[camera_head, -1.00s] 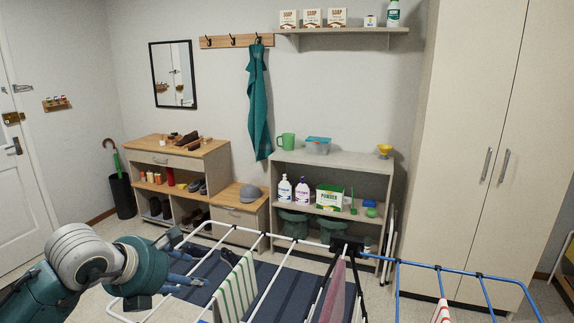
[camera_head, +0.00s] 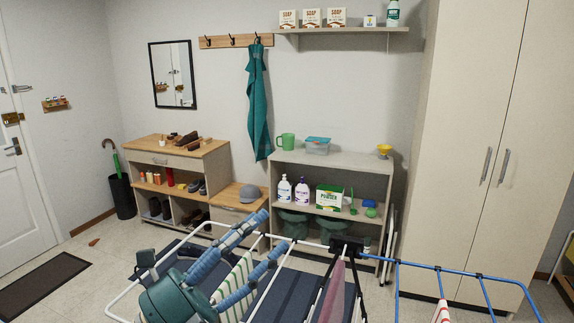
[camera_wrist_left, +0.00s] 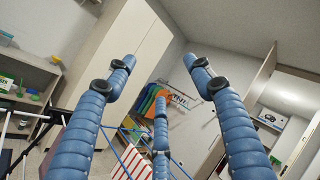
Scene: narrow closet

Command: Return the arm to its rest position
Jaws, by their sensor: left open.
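My left gripper (camera_head: 275,230) shows in the head view at lower middle, with its blue segmented fingers spread and pointing up and right. It is in front of the drying rack's left half and hides part of it. The fingers are apart with nothing between them; in the left wrist view the open gripper (camera_wrist_left: 160,66) frames a cabinet and hanging coloured clothes. My right gripper is not in view.
The drying rack (camera_head: 410,264) carries a striped green towel (camera_head: 232,288) and a pink cloth (camera_head: 333,290). A low shelf (camera_head: 345,161) with bottles and a wooden shoe cabinet (camera_head: 185,159) stand behind. A dark doormat (camera_head: 42,285) lies on open floor at left.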

